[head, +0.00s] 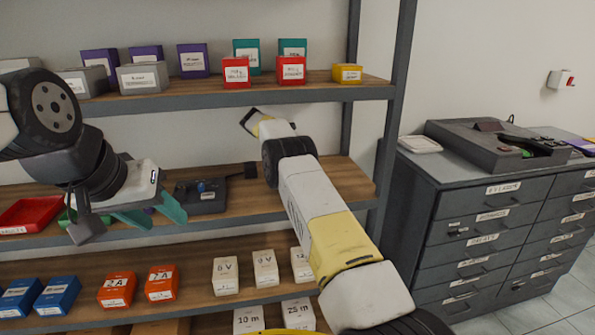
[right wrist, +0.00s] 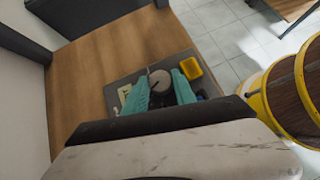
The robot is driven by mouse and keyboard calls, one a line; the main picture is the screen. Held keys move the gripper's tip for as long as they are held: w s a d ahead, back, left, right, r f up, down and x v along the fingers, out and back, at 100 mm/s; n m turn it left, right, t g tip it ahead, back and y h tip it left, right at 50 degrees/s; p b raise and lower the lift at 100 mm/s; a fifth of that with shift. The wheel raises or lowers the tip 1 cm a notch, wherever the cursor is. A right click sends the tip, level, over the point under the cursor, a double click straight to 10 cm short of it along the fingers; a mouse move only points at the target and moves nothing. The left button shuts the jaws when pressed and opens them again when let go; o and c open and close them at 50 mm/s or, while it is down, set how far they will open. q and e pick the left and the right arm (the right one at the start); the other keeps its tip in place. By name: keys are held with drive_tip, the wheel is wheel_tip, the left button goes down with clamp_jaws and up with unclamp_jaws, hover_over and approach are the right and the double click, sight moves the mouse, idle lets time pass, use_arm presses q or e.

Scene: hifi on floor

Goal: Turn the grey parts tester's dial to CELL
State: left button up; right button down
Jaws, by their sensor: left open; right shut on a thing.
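In the right wrist view a grey tester (right wrist: 118,78) lies on a wooden shelf, with a round grey dial (right wrist: 160,83) on its face. A dark pointer line shows on the dial; the setting is too small to read. My right gripper (right wrist: 162,76) has its teal fingers on either side of the dial, shut on it. My left gripper (head: 153,212) is open and empty, at the left of the middle shelf. Beside it is a dark device (head: 205,203) with a blue knob; I cannot tell whether this is the same tester.
A yellow part (right wrist: 190,68) sits beside the dial. A red tray (head: 32,213) stands on the middle shelf at left. Boxes fill the shelves above and below. A grey drawer cabinet (head: 478,222) stands at right. Tiled floor (right wrist: 225,45) shows past the shelf edge.

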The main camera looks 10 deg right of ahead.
idle(0.8)
drive_tip(key=c, duration=1.3)
unclamp_jaws()
drive_tip(key=shift+r, duration=0.1)
